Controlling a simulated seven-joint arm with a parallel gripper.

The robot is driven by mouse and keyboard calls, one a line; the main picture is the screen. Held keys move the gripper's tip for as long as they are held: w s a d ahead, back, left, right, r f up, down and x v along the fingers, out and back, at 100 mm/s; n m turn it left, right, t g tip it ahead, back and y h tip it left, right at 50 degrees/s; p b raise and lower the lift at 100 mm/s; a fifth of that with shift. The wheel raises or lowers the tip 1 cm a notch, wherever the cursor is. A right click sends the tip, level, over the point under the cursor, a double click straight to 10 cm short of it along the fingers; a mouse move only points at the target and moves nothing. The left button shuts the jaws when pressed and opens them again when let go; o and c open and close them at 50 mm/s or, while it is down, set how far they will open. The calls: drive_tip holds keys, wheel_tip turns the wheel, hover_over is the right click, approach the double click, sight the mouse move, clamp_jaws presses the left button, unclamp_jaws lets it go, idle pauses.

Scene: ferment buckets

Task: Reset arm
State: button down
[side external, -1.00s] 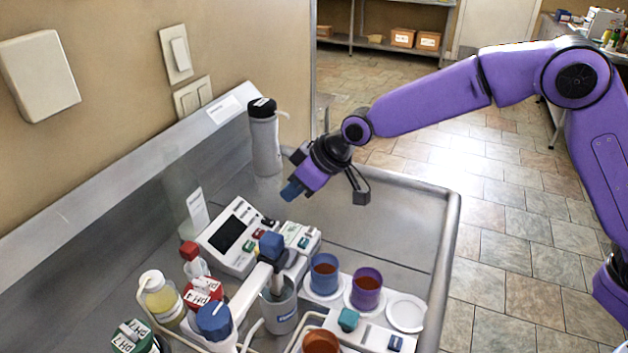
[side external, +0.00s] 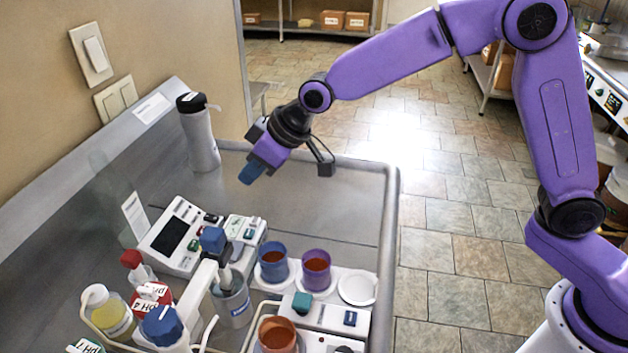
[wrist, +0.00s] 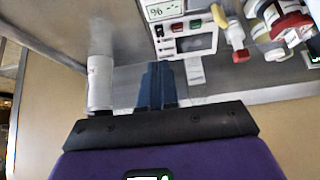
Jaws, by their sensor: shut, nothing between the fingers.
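My gripper (side external: 248,175) has blue fingers and hangs tilted down above the steel bench, free of every object. Its fingers (wrist: 157,84) are closed together and empty in the wrist view. A grey bottle with a black cap (side external: 201,140) stands to its left at the back; it also shows in the wrist view (wrist: 100,85). A white meter with a dark screen (side external: 172,238) lies below and left of the fingers, and it shows at the top of the wrist view (wrist: 190,43).
A blue cup (side external: 273,264), a purple cup (side external: 316,272) and an empty white saucer (side external: 357,288) stand near the front right. A blue-topped probe stand (side external: 213,240) rises beside a grey beaker (side external: 233,305). Bottles crowd the front left. The back right of the bench is clear.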

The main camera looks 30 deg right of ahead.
drive_tip(key=s+d+n+g+h, duration=0.1)
drive_tip(key=s+d+g+h, duration=0.1)
drive_tip(key=s+d, duration=1.2)
drive_tip(key=s+d+f+n+g+h, duration=0.1)
drive_tip(key=s+d+n+g+h, duration=0.1)
drive_tip(key=s+d, duration=1.2)
drive_tip(key=s+g, duration=0.1)
drive_tip(key=s, duration=0.5)
drive_tip(key=shift+d+f+n+h, duration=0.15)
drive_tip(key=shift+d+n+h, duration=0.15)
drive_tip(key=shift+d+h, duration=0.1)
